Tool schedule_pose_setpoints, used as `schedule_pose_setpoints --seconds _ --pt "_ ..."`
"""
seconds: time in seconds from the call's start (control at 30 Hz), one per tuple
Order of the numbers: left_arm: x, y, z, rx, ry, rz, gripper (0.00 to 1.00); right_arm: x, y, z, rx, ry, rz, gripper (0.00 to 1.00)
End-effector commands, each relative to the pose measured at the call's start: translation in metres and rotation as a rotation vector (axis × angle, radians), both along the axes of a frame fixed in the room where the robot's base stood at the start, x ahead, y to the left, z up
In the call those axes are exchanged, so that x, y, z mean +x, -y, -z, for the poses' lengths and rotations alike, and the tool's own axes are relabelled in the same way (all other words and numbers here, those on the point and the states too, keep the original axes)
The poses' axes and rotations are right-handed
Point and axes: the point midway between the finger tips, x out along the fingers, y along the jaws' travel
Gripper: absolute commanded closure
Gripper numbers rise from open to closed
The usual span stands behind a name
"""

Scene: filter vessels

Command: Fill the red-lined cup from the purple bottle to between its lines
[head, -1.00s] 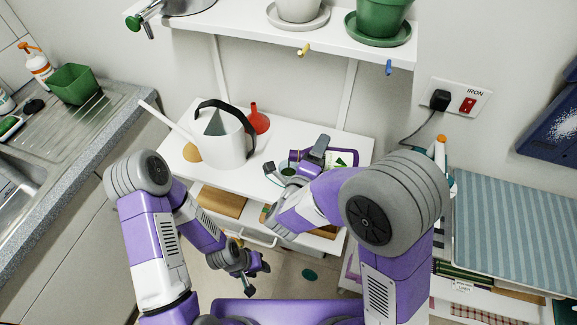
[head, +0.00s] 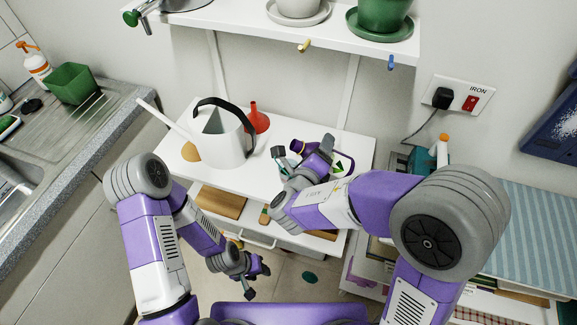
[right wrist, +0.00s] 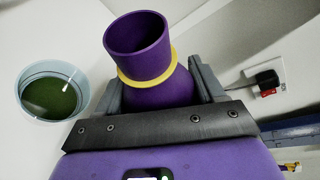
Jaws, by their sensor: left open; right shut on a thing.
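The purple bottle (right wrist: 139,50) with a yellow neck ring is held in my right gripper (right wrist: 158,92), which is shut on it. In the head view the bottle (head: 299,147) shows tilted above the white table, partly covered by the gripper. A pale blue cup (right wrist: 52,70) stands left of the bottle's mouth in the right wrist view, with dark green liquid in it. No red lines show on it and no stream is visible. In the head view my right arm mostly hides the cup. My left gripper (head: 257,281) is open and empty, low in front of the table.
A white watering can (head: 222,140) and a red funnel (head: 257,118) stand on the white table (head: 300,125), left of the bottle. A shelf (head: 240,27) with pots runs above. A plug and iron socket (head: 455,97) are on the wall at right.

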Motion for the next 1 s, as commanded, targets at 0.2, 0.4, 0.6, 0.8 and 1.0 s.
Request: schedule_pose_setpoints --seconds 0.2,0.4,0.6,0.8,1.0 --pt "0.000 0.000 0.002 0.000 -0.001 -0.001 0.57 0.000 -0.003 -0.001 0.104 0.006 0.000 0.74" --pt "0.000 0.000 0.002 0.000 0.000 -0.001 0.57 0.001 -0.007 -0.011 0.313 0.016 0.003 0.74" --pt "0.000 0.000 0.026 0.000 -0.001 -0.001 0.57 0.001 -0.002 0.001 0.480 0.019 0.003 0.74" --pt "0.000 0.000 0.045 0.000 0.000 -0.001 0.57 0.001 0.006 -0.001 0.666 0.029 0.002 0.74" --pt "0.000 0.000 0.066 0.000 0.000 -0.001 0.57 0.001 0.011 0.000 0.836 0.033 0.000 0.74"
